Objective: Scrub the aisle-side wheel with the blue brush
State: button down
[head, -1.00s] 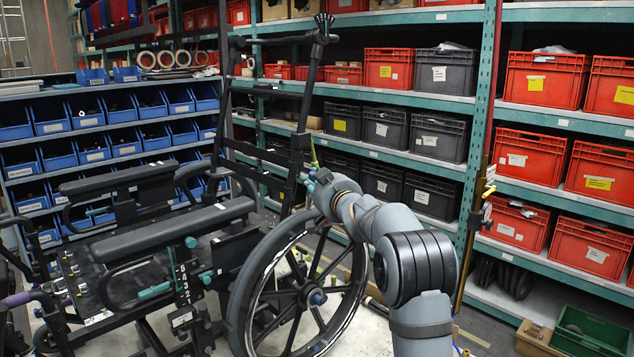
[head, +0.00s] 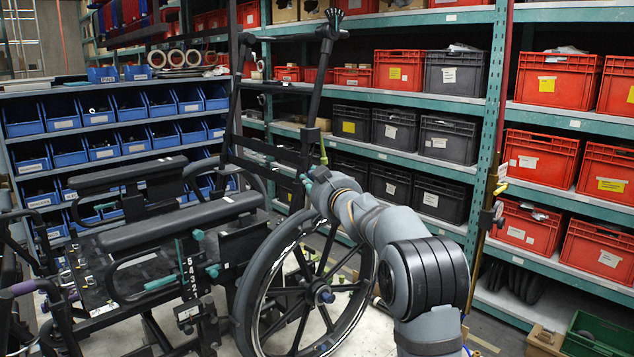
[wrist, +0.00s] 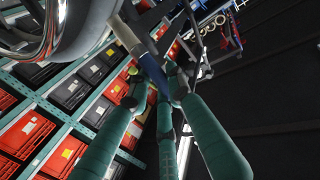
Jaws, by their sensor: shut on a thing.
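The aisle-side wheel (head: 246,310) is a large black spoked wheel at the near side of the wheelchair, upright, in the lower middle of the head view. My gripper (head: 314,180) is by the upper part of this wheel, its teal fingers partly hidden behind my wrist. In the wrist view my gripper (wrist: 158,86) has green fingers shut on the blue brush (wrist: 151,68). The brush slants up-left between the fingertips, its upper end near a grey curved surface. Whether the bristles touch the tyre is hidden.
The wheelchair frame (head: 180,222) stands left of the wheel, with a tall push handle (head: 318,85) close behind my gripper. Shelves with red bins (head: 555,80) and grey bins (head: 452,138) stand behind. A green crate (head: 597,335) is at lower right.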

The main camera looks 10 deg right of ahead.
jog(key=shift+w+d+r+p, duration=0.1)
jog(key=shift+w+d+p, duration=0.2)
jog(key=shift+d+p, duration=0.25)
jog(key=shift+w+d+r+p, duration=0.1)
jog(key=shift+w+d+p, duration=0.15)
jog(key=shift+d+p, duration=0.2)
jog(key=shift+w+d+f+p, duration=0.1)
jog(key=shift+w+d+p, duration=0.15)
jog(key=shift+p, duration=0.15)
dwell(1.4)
jog(key=shift+s+a, duration=0.1)
jog(key=shift+a, duration=0.05)
